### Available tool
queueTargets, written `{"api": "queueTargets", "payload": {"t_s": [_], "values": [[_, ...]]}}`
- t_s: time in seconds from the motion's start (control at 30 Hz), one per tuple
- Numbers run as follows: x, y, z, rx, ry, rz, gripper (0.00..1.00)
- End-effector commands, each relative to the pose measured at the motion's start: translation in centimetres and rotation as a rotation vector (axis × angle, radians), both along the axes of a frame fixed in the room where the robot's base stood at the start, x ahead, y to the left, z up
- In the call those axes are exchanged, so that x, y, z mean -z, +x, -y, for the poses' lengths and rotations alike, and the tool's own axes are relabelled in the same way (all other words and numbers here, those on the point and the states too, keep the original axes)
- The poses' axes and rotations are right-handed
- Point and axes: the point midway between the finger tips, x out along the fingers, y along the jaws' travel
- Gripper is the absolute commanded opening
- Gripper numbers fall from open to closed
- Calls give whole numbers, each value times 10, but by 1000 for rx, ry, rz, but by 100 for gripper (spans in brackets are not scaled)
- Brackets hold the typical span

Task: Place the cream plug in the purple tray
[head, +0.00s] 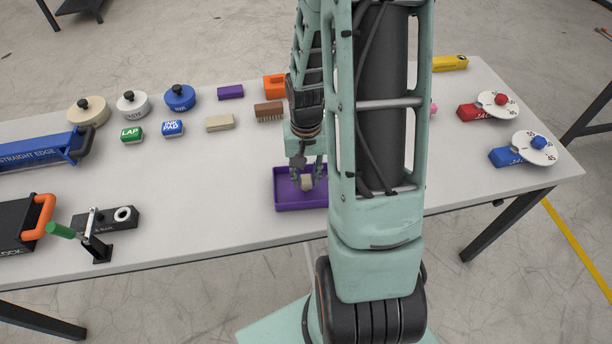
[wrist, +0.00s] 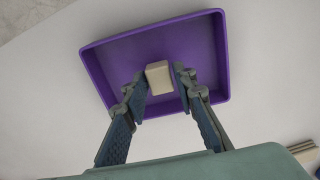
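The purple tray (head: 287,204) lies near the front edge of the table, and its right end is hidden behind my arm. It also fills the upper middle of the wrist view (wrist: 112,52). The cream plug (wrist: 159,78), a small pale block, is inside the tray outline, near the tray's middle. It also shows in the head view (head: 307,184), low between my fingers. My gripper (wrist: 160,72) is over the tray with its fingers apart, one on each side of the plug. A narrow gap shows between the plug and each finger.
A brown brush (head: 269,111), a cream block (head: 220,123) and an orange block (head: 274,86) stand behind the tray. Several lidded pots, blue and green pads and tools are at left. Bare table lies left of the tray.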

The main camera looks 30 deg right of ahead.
Motion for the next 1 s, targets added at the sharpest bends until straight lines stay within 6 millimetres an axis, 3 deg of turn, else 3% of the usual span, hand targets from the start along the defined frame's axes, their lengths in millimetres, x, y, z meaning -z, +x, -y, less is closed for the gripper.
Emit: {"api": "queueTargets", "payload": {"t_s": [0.47, 1.0], "values": [[-7, 0, 0, 0, 0, 1, 37], [-105, 1, 0, 0, -2, 5, 37]]}}
